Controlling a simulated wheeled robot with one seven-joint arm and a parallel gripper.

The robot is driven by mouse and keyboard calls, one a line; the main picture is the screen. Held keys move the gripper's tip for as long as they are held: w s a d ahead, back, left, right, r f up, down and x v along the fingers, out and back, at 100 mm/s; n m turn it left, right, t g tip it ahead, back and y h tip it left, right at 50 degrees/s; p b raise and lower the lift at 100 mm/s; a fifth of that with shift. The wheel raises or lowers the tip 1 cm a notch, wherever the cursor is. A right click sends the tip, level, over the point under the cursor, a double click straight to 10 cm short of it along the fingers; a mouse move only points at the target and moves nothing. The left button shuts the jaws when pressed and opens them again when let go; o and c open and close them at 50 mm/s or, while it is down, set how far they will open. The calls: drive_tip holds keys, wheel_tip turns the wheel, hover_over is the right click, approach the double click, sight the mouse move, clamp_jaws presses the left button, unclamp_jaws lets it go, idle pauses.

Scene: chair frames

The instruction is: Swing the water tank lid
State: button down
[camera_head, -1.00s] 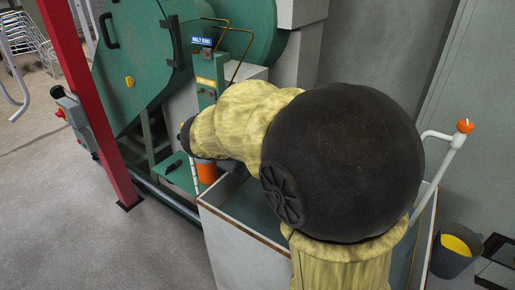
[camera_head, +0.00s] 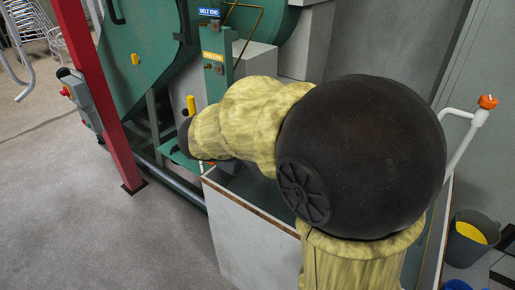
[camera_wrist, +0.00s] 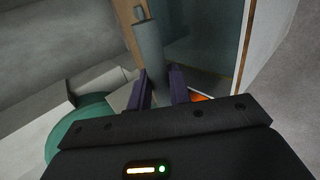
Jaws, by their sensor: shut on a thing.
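The water tank (camera_head: 240,235) is a white box with a brown rim, below and partly behind my arm in the head view. In the wrist view my gripper (camera_wrist: 160,78) has its two dark fingers on either side of a grey cylindrical bar (camera_wrist: 149,45), and is shut on it. A brown edge and a blue-grey surface (camera_wrist: 195,40) lie beyond the bar. I cannot tell whether that surface is the lid or the tank's inside. In the head view my arm hides most of the tank's opening and my fingers.
A green machine (camera_head: 145,75) with a red post (camera_head: 95,90) stands behind and left of the tank. A white pipe with an orange cap (camera_head: 487,102) rises at its right. A dark bucket (camera_head: 470,240) stands at right. The grey floor at left is clear.

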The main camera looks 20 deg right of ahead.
drive_tip(key=b, duration=0.6)
hover_over(255, 209)
drive_tip(key=s+a, duration=0.1)
wheel_tip(255, 209, down, 8)
drive_tip(key=shift+a, duration=0.2)
drive_tip(key=f+b, duration=0.6)
drive_tip(key=f, duration=0.1)
drive_tip(key=a+f+b, duration=0.1)
drive_tip(key=f+b, duration=0.2)
drive_tip(key=shift+s+f+b, duration=0.35)
drive_tip(key=c, duration=1.2)
unclamp_jaws()
drive_tip(key=shift+r, duration=0.2)
drive_tip(key=shift+r, duration=0.1)
drive_tip(key=p+v, duration=0.7)
drive_tip(key=v, duration=1)
drive_tip(key=shift+a, duration=0.15)
